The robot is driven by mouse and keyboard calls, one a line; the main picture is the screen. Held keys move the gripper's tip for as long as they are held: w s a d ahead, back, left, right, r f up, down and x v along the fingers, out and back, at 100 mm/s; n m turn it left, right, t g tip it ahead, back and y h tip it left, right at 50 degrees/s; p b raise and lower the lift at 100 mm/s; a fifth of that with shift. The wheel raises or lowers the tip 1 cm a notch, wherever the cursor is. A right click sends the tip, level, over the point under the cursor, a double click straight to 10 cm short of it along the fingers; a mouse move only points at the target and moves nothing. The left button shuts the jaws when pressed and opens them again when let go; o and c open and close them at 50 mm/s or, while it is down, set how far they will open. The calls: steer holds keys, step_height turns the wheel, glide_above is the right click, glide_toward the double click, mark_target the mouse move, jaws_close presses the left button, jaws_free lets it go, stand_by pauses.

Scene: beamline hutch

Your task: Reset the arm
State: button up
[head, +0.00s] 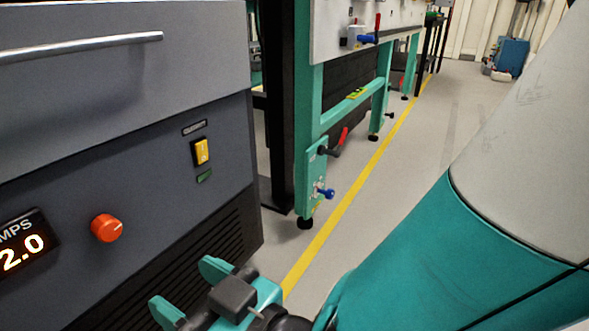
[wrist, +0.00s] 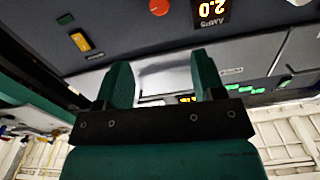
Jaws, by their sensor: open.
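My gripper (head: 186,287) is at the bottom of the head view, in front of the dark grey cabinet's lower vents. Its two teal fingers are apart with nothing between them. In the wrist view my gripper (wrist: 166,85) also shows open and empty, and the picture is upside down there. My teal and white arm fills the right side of the head view. The cabinet (head: 120,160) carries an orange knob (head: 107,228), a yellow rocker switch (head: 201,151) and a display (head: 24,243) reading 2.0 amps. The yellow switch (wrist: 81,41) and the orange knob (wrist: 159,6) also show in the wrist view.
A teal frame (head: 309,150) with red and blue handles stands beyond the cabinet. A yellow floor line (head: 345,204) runs along it. The grey floor (head: 420,135) to the right of the line is clear. A blue box (head: 511,56) stands far back.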

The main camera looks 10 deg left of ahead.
steer(key=w+d+r+m+h+p, duration=0.2)
steer(key=w+d+r+h+p, duration=0.25)
steer(key=w+r+p, duration=0.35)
steer(key=s+d+r+m+g+h+p, duration=0.1)
steer(key=d+r+m+g+h+p, duration=0.3)
steer(key=d+r+p, duration=0.75)
steer(key=s+d+r+g+h+p, duration=0.1)
steer(key=s+d+r+h+p, duration=0.2)
steer(key=d, duration=0.4)
steer(key=s+d+r+g+h+p, duration=0.1)
steer(key=s+d+r, duration=0.2)
steer(key=d+r, duration=0.35)
step_height(320, 180, up, 35)
steer(key=d+p, duration=0.1)
steer(key=p, duration=3.5)
steer(key=shift+s+d+r+p, duration=0.15)
steer(key=shift+s+r+p, duration=0.1)
steer(key=shift+p, duration=0.1)
steer(key=shift+c, duration=0.3)
